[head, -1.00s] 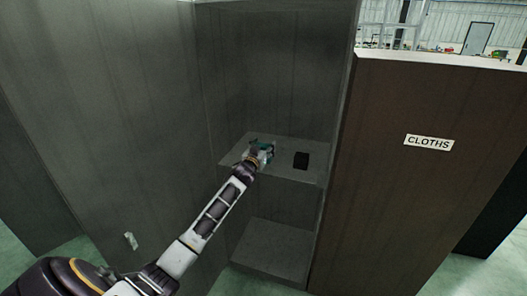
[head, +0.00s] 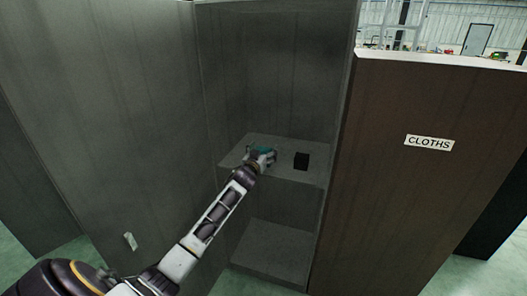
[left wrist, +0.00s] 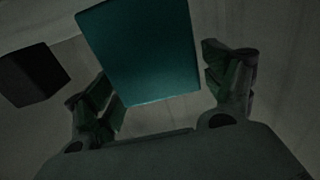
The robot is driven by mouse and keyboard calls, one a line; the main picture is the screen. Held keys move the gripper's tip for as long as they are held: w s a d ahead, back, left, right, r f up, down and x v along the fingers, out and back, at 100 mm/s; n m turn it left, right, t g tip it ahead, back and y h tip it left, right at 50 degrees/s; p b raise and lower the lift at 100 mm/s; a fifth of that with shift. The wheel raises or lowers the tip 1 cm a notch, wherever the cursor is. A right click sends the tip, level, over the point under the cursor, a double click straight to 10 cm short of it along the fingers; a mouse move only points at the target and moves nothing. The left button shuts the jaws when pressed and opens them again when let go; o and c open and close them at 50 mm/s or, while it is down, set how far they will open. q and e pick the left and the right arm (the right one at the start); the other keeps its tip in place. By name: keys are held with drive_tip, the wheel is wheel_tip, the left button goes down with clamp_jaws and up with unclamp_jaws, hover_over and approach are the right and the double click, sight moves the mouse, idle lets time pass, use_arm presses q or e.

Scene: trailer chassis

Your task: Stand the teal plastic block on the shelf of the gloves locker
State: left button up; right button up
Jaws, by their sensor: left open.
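The teal plastic block (head: 260,149) stands on the upper shelf (head: 290,171) of the open grey locker in the head view, mostly hidden by my gripper. No gloves label shows on this locker. In the left wrist view the block (left wrist: 145,50) is a large teal face, slightly tilted in the picture. My left gripper (head: 263,156) is open, with one finger on each side of the block. Gaps show between the block and both fingers in the wrist view. My right gripper is not in view.
A small black block (head: 301,160) stands on the same shelf, right of my gripper; it also shows in the wrist view (left wrist: 32,75). A brown panel labelled CLOTHS (head: 428,143) stands to the right. A lower compartment (head: 272,248) is empty where visible.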

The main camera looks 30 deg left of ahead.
use_arm(q)
drive_tip(key=shift+r, duration=0.2)
drive_tip(key=shift+v, duration=1.3)
drive_tip(key=shift+p+v, duration=0.5)
drive_tip(key=shift+v, duration=1.25)
drive_tip(key=shift+p+v, duration=0.3)
drive_tip(key=shift+v, duration=2.65)
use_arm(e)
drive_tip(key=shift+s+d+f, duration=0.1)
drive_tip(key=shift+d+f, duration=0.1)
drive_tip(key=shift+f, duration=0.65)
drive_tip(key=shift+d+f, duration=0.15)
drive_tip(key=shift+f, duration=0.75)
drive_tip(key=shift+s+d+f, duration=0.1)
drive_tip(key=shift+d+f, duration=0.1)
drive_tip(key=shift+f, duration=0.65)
use_arm(q)
drive_tip(key=shift+f, duration=0.1)
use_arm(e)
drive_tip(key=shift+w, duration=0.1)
